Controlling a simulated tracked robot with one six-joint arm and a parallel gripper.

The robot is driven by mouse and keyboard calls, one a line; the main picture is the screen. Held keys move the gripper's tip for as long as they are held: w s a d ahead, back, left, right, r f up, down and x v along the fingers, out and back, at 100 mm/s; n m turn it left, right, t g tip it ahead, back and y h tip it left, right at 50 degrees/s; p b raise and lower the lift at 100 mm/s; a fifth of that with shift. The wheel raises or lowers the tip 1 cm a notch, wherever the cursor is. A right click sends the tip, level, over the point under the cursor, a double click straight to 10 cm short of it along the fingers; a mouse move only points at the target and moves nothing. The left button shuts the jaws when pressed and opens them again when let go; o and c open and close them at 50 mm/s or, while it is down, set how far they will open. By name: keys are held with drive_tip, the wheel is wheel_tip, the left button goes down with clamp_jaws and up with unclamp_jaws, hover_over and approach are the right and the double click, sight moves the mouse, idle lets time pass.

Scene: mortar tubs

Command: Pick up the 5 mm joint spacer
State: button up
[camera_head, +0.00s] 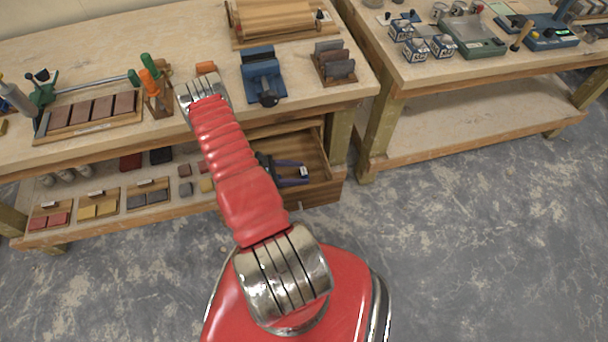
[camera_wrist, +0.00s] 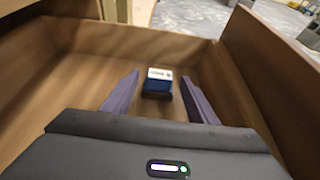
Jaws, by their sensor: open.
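A small dark blue block with a white label (camera_wrist: 158,84) lies on the floor of the open wooden drawer (camera_wrist: 90,75) in the wrist view. It seems to be the 5 mm joint spacer, but the label is too small to read. My gripper (camera_wrist: 160,92) is open, with one purple finger on each side of the block in that view and a visible gap to both. In the head view my gripper (camera_head: 296,173) is inside the drawer (camera_head: 320,170), and the block's pale label (camera_head: 304,172) shows near the fingertips. My arm hides the drawer's left part.
The drawer's walls stand close around my gripper, and the bench top (camera_head: 200,115) overhangs behind it. Tools, a blue vise (camera_head: 262,78) and a block rack (camera_head: 333,66) stand on top. The lower shelf holds trays of coloured blocks (camera_head: 98,205). Floor (camera_head: 450,240) to the right is clear.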

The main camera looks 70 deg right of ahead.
drive_tip(key=shift+c, duration=0.7)
drive_tip(key=c, duration=0.8)
drive_tip(key=shift+c, duration=0.2)
wheel_tip(320, 180, up, 10)
idle(0.6)
